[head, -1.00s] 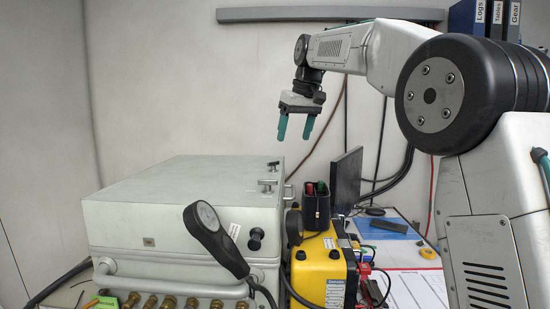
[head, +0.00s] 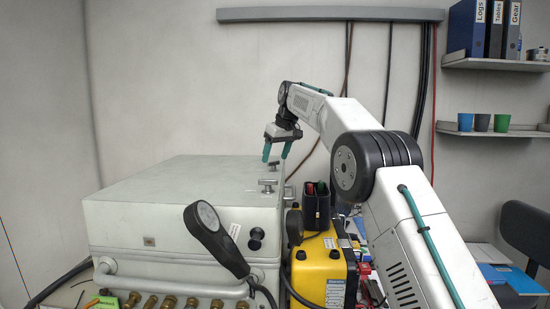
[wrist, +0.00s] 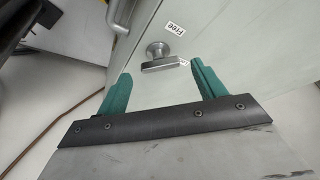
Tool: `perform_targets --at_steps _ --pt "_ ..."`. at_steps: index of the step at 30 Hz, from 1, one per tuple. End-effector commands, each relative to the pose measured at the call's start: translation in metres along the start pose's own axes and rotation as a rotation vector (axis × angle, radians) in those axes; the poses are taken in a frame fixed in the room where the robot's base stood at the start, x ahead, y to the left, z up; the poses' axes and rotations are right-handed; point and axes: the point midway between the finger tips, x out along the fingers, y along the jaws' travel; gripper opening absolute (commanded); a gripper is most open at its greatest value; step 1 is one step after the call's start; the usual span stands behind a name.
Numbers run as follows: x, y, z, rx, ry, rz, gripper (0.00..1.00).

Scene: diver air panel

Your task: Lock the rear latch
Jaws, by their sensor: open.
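The closed grey case (head: 170,195) has two small metal T-shaped latches on the right part of its lid. The rear latch (head: 273,167) is at the far right, the front latch (head: 267,186) nearer. My gripper (head: 277,158) is open and empty, pointing down above the rear part of the lid. In the wrist view, a latch (wrist: 163,62) with a bar handle on a round base lies ahead between my two teal fingertips (wrist: 160,80), apart from both. A label reading "Free" (wrist: 174,28) is beside it. Its bar lies roughly across the picture.
A yellow unit (head: 320,265) with a black holder (head: 316,210) stands to the right. A metal side handle (wrist: 117,18) shows in the wrist view. The lid's middle is clear.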

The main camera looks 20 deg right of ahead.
Motion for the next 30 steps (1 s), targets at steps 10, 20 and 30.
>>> perform_targets --at_steps 10,20,30 --pt "0.0128 -0.0003 0.0000 0.000 0.000 0.000 0.69" --pt "0.0124 -0.0003 -0.0001 0.000 0.001 0.001 0.24" --pt "0.0112 -0.0011 -0.0006 0.061 0.002 0.028 0.24"
